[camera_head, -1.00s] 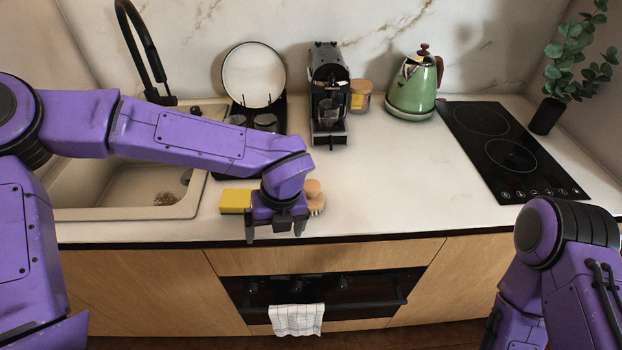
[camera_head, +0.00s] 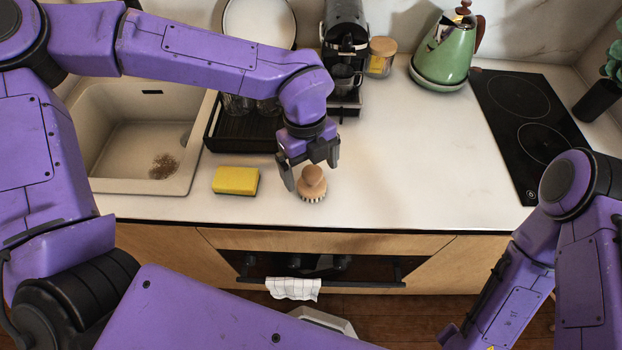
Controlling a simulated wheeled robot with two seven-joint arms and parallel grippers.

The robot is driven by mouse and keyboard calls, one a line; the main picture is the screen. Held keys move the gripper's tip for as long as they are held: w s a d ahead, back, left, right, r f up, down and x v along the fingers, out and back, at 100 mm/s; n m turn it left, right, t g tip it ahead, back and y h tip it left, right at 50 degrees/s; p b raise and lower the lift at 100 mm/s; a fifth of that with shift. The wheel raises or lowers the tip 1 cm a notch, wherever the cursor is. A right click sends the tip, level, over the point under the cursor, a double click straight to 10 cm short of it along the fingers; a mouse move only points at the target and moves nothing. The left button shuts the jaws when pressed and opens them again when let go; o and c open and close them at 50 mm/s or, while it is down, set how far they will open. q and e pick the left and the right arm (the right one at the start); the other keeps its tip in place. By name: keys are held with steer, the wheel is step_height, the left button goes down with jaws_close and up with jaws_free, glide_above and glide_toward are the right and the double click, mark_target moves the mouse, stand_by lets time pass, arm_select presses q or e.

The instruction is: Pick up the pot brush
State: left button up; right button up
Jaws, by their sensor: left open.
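The pot brush (camera_head: 312,186) stands on the white counter near its front edge, with its round wooden knob up and its bristles down. My left gripper (camera_head: 311,178) is open and points down at the brush from behind. One finger shows left of the knob and the other right of it and a little higher. I cannot tell whether either finger touches the brush. My right arm is at the lower right, and its gripper is not in view.
A yellow sponge (camera_head: 236,180) lies left of the brush. Behind are a black dish rack (camera_head: 240,133), a coffee machine (camera_head: 345,50), a lidded jar (camera_head: 381,57) and a green kettle (camera_head: 445,55). A sink (camera_head: 130,184) is left and a hob (camera_head: 525,110) right. The counter right of the brush is clear.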

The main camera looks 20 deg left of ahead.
arm_select(q)
steer(key=f, duration=0.3)
steer(key=shift+w+d+f+p, duration=0.15)
steer(key=shift+w+d+p, duration=0.1)
steer(key=shift+p, duration=0.1)
steer(key=shift+f, duration=0.35)
steer(key=shift+s, duration=0.25)
steer(key=c, duration=1.1)
steer(key=shift+c, duration=0.2)
arm_select(e)
steer(key=shift+w+r, duration=0.25)
steer(key=shift+r, duration=0.35)
